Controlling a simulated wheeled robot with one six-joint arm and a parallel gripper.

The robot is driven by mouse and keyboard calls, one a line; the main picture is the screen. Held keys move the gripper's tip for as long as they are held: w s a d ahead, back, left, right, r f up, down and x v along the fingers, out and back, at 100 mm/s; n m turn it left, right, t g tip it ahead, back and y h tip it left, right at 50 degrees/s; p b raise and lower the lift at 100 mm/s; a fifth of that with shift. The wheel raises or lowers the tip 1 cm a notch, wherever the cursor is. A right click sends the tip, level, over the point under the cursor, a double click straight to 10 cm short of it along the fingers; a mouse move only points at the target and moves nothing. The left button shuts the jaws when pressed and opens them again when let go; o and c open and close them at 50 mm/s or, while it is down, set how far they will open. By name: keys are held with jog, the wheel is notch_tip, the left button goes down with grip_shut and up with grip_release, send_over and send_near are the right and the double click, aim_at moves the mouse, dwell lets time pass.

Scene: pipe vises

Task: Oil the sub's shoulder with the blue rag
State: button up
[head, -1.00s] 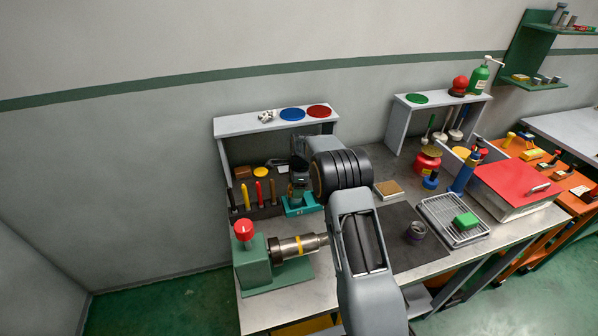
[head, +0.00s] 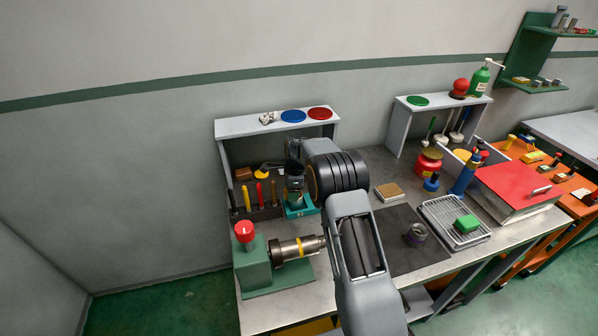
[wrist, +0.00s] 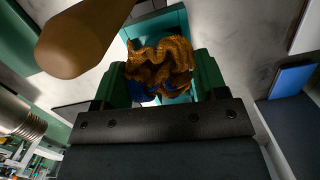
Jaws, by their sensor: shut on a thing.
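My gripper (wrist: 155,90) has its green fingers shut on a crumpled cloth. Blue rag (wrist: 140,95) shows low between the fingers, with a golden-brown crumpled mass (wrist: 160,60) over it. I cannot tell whether the two are one piece. In the head view my gripper (head: 294,190) points down over the teal tray (head: 303,211). The tray also shows behind the cloth in the wrist view (wrist: 172,22). The sub (head: 290,248), a metal cylinder with a yellow band, lies level in the green vise (head: 252,268). A threaded metal end (wrist: 22,120) shows at the wrist view's left.
A rack of upright handled tools (head: 258,205) stands left of the tray, and one brown handle (wrist: 85,35) is close to my gripper. A shelf (head: 270,124) rises behind. A dark mat (head: 405,255) with a grey-purple ring (head: 415,234) lies to the right.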

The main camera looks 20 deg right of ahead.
jog(key=shift+d, duration=1.5)
jog(key=shift+a, duration=1.75)
jog(key=shift+r+p, duration=2.55)
jog(key=shift+r, duration=1.5)
